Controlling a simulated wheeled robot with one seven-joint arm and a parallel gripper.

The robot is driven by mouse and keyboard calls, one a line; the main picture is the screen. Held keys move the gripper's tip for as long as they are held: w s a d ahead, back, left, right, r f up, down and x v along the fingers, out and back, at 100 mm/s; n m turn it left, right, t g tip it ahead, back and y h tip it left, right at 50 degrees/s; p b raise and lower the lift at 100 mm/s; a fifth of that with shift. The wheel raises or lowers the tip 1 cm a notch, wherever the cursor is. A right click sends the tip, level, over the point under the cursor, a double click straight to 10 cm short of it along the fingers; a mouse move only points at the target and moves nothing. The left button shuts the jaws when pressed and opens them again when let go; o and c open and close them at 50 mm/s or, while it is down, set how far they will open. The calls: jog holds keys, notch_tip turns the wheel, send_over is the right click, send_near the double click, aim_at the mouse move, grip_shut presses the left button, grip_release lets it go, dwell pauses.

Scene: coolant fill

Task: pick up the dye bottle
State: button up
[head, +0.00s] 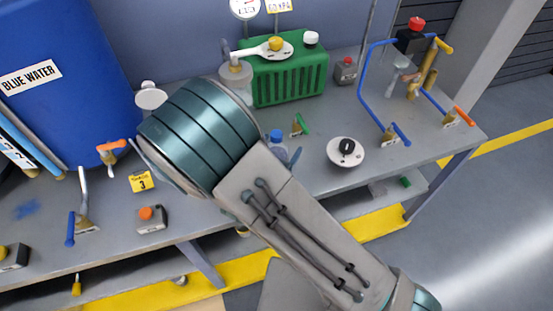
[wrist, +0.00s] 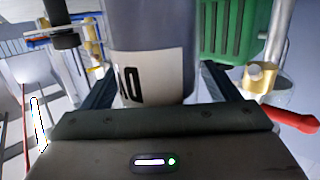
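The dye bottle (wrist: 150,40) fills the middle of the wrist view. It has a grey-blue body and a white label with dark, upside-down letters, partly cut off. My gripper (wrist: 160,82) has its two dark fingers spread wide, one on each side of the bottle. It looks open, with the bottle between the fingers; any contact is hard to make out.
A blue water tank (head: 70,90) stands at left. In the wrist view, a red handle (wrist: 292,120) and brass fitting lie close at right.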

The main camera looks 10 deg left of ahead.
jog(key=c, duration=1.3)
jog(key=shift+o, duration=0.2)
jog(key=shift+r, duration=0.1)
